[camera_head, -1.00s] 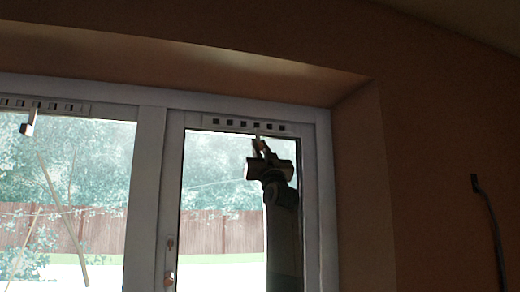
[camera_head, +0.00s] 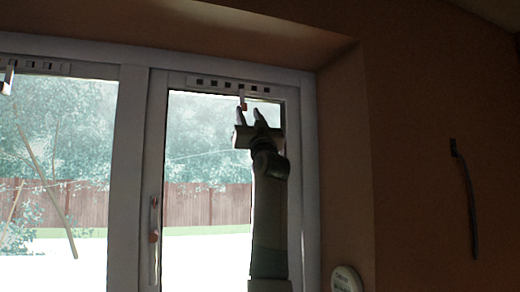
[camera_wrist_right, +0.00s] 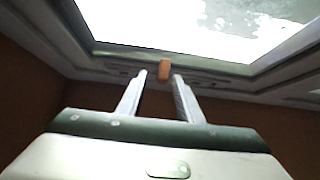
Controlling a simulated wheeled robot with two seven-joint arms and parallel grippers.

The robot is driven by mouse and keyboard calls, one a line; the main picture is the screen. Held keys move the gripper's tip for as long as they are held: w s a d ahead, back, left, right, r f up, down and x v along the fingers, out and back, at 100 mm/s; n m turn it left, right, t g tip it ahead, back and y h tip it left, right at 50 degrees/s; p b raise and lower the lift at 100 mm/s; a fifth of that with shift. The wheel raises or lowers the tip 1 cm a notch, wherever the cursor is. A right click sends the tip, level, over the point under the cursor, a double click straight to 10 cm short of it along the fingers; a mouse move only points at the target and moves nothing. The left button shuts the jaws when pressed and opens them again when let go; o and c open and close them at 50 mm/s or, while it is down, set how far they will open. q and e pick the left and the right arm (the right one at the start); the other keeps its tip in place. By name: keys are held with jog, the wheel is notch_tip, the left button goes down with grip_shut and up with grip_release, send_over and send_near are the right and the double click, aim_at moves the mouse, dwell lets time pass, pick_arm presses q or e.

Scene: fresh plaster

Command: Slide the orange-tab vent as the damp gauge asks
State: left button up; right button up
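The orange-tab vent (camera_head: 222,85) is a pale strip with dark slots along the top of the right window frame. Its orange tab (camera_head: 243,105) hangs below the strip. My right gripper (camera_head: 249,115) is open, fingers up, just below the vent; its left finger is close to the tab. In the right wrist view the tab (camera_wrist_right: 165,68) shows between the two spread fingertips (camera_wrist_right: 160,76), not gripped. I cannot tell whether a finger touches it. A white rounded device (camera_head: 346,279), perhaps the damp gauge, is cut off at the bottom; its reading is not legible. My left gripper is out of view.
A second slotted vent (camera_head: 40,66) with a pale hanging tab (camera_head: 8,80) is above the left pane. A window handle (camera_head: 153,220) is on the right sash's left side. A dark cable (camera_head: 467,195) hangs on the right wall.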

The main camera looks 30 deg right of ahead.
jog(key=b+v, duration=0.7)
jog(key=v, duration=0.6)
jog(key=shift+d, duration=0.15)
